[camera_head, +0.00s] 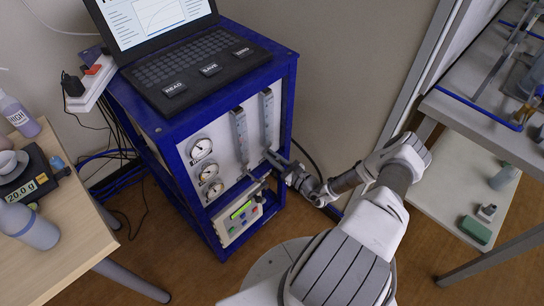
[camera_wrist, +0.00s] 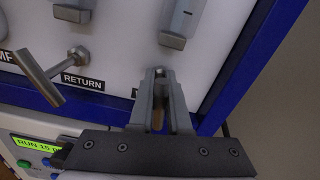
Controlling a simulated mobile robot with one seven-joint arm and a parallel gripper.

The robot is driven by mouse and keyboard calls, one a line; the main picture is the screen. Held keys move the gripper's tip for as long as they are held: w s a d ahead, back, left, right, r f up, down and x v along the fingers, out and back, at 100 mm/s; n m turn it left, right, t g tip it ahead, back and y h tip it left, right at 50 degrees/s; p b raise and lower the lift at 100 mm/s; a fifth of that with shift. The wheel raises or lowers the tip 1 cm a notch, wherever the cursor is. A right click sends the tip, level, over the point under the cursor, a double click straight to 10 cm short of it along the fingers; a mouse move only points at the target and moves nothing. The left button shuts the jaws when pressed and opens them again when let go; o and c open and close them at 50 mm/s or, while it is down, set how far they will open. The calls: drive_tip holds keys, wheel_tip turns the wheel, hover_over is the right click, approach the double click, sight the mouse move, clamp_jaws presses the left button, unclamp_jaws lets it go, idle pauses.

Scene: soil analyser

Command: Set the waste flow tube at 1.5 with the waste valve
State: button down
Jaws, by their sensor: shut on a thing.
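My gripper (camera_head: 272,156) is at the lower right of the white panel, under the right flow tube (camera_head: 266,118). In the wrist view its fingers (camera_wrist: 160,98) are close together around a small valve handle (camera_wrist: 158,117), mostly hidden between them. The label beside this valve is almost fully covered, so I cannot read it. The right tube's lower end (camera_wrist: 178,30) is just above the fingers. The tube's reading is too small to make out. To the left, a metal lever valve (camera_wrist: 40,78) sits by the RETURN label, under the left tube's lower end (camera_wrist: 73,10).
Round gauges (camera_head: 202,149) and the left flow tube (camera_head: 240,142) are on the panel. A control box with a green display (camera_head: 241,210) is below. A laptop (camera_head: 190,70) stands on the blue frame (camera_head: 292,80). A wooden table (camera_head: 75,215) is at left, shelves (camera_head: 470,185) at right.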

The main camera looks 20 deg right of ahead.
drive_tip(key=shift+m+b, duration=0.45)
drive_tip(key=shift+m, duration=1.15)
drive_tip(key=c, duration=0.9)
unclamp_jaws()
drive_tip(key=p+v, duration=0.1)
drive_tip(key=v, duration=1.6)
drive_tip(key=shift+s+d+p, duration=0.15)
drive_tip(key=shift+s+p, duration=0.05)
drive_tip(key=shift+p, duration=0.1)
drive_tip(key=shift+r, duration=0.1)
